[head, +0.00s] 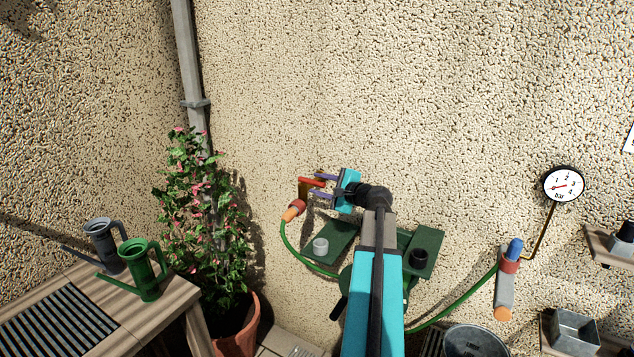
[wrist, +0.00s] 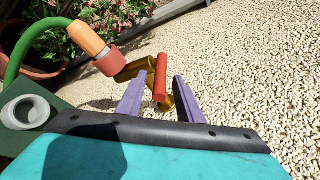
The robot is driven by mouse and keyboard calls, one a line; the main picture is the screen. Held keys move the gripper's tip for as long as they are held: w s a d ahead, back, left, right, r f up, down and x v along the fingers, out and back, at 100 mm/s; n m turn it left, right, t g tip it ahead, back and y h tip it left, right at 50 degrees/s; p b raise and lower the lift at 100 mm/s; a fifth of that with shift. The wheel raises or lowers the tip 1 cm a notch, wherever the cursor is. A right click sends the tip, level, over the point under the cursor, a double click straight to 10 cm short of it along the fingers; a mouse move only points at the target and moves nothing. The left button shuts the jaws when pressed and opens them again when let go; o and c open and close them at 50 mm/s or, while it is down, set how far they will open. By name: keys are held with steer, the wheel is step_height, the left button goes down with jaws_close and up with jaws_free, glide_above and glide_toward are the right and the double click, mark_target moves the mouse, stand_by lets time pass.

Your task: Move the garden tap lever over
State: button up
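The garden tap is on the pebbled wall, with a red-orange lever (head: 311,182) and a brass body (head: 304,190). In the wrist view the lever (wrist: 160,78) stands in front of the gap between my purple fingers, and the brass body (wrist: 136,69) shows behind it. My gripper (head: 316,185) is open, its two fingers pointing left at the tap; it also shows in the wrist view (wrist: 155,95). The lever lies close to the fingertips; I cannot tell whether either finger touches it. An orange hose connector (head: 293,210) with a red collar joins the tap to a green hose (head: 290,247).
A flowering potted plant (head: 200,200) and a bench (head: 110,300) with watering cans stand at left. A pressure gauge (head: 563,185) is at right. The wall above is clear.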

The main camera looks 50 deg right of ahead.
steer(key=shift+w+f, duration=0.1)
steer(key=shift+w, duration=0.45)
jaws_close()
steer(key=shift+s+d, duration=0.1)
steer(key=shift+d, duration=0.05)
